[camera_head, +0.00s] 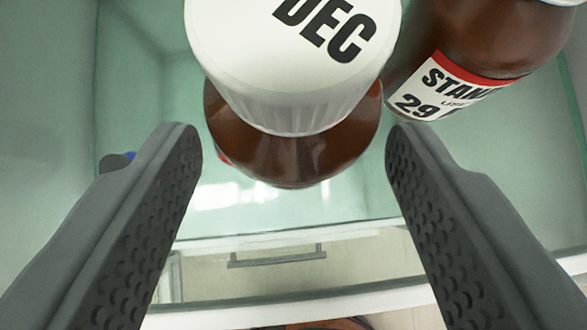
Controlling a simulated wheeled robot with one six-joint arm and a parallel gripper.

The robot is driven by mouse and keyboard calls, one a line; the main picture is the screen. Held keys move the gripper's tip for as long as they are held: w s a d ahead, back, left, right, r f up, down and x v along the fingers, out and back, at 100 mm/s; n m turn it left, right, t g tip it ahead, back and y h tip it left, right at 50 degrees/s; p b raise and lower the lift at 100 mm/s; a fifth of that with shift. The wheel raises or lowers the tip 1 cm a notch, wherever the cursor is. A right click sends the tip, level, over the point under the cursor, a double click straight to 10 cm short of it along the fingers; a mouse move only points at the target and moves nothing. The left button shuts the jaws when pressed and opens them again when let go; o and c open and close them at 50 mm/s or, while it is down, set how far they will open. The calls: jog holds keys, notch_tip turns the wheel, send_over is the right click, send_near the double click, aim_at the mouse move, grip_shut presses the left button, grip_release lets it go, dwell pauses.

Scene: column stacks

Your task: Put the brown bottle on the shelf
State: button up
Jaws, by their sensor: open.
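A brown bottle (292,158) with a white cap marked "DEC" stands at the top middle, seen from above. My gripper (295,140) is open, with one dark textured finger on each side of this bottle. Gaps show between the fingertips and the bottle, and nothing is held. A second brown bottle (480,40) stands at the upper right, with a red and white label reading "STAN" and "29"; its top is cut off by the frame. I cannot tell which of the two bottles the task names.
Both bottles are inside a pale green, glassy-walled compartment (140,100) with a light front rim (290,236). Below the rim is a drawer-like front with a grey handle (278,258).

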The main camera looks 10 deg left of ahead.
jog(key=s+d, duration=0.2)
jog(key=s, duration=0.9)
jog(key=shift+s, duration=0.25)
jog(key=shift+f, duration=0.1)
jog(key=s+d+r+m+t, duration=0.1)
jog(key=s+d+r+t, duration=0.3)
jog(key=s+d, duration=0.4)
jog(key=s+d+r+m+t+h, duration=0.1)
jog(key=s+d+r+t, duration=0.2)
jog(key=s+d, duration=0.6)
jog(key=s+t, duration=0.1)
jog(key=s, duration=0.2)
jog(key=shift+r+t+h, duration=0.3)
jog(key=shift+r, duration=0.05)
jog(key=shift+w, duration=0.1)
